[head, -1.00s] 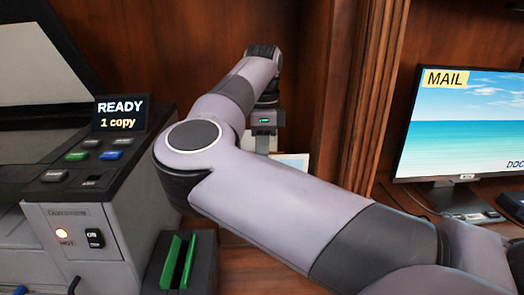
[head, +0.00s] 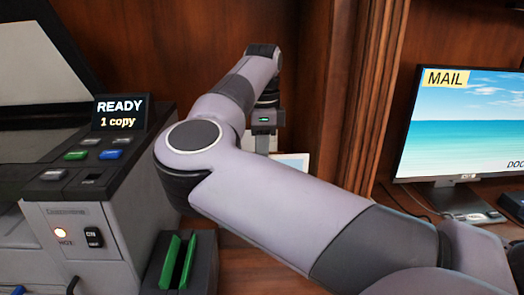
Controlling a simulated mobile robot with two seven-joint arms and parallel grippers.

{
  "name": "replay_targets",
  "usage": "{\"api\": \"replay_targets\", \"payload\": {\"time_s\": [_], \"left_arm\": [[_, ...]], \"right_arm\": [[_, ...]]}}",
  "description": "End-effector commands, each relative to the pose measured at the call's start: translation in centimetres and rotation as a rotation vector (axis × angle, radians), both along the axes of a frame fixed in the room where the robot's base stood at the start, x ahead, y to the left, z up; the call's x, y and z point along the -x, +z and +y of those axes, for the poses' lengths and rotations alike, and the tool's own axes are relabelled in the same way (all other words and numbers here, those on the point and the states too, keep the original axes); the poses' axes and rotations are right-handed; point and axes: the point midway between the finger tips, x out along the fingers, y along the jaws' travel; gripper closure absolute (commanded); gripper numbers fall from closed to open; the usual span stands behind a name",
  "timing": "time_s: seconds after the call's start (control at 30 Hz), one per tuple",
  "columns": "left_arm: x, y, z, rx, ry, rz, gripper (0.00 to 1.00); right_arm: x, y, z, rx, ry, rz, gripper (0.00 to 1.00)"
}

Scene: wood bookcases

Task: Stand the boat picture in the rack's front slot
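My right arm comes in from the lower right and crosses the middle of the head view. Its gripper (head: 263,143) points down near the wooden back panel, and its fingertips are mostly hidden behind my forearm. A pale card with a light blue face (head: 293,162), possibly the boat picture, shows just right of the gripper. Only its upper corner is visible, so I cannot tell whether the gripper holds it. A dark block with upright green plates and a gap between them (head: 178,262) stands at the lower left. I cannot tell whether it is the rack. My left gripper is out of view.
A grey copier (head: 85,215) with a lit READY display (head: 119,113) fills the left side. A wooden post (head: 362,90) stands right of the gripper. A monitor (head: 468,125) stands at the right. Some bare wood desk (head: 250,270) shows below my arm.

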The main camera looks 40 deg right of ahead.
Motion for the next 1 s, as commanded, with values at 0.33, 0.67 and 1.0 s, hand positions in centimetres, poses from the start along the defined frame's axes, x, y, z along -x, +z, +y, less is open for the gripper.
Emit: {"api": "replay_targets", "payload": {"time_s": [0.33,0.67,1.0], "left_arm": [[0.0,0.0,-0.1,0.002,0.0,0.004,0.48],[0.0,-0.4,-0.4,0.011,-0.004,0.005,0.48],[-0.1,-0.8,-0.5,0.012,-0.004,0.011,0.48]], "right_arm": [[0.0,0.0,0.0,0.0,0.0,0.0,1.0],[0.0,-0.9,0.0,0.0,0.0,0.0,1.0],[0.0,-1.7,0.0,0.0,0.0,0.0,1.0]]}}
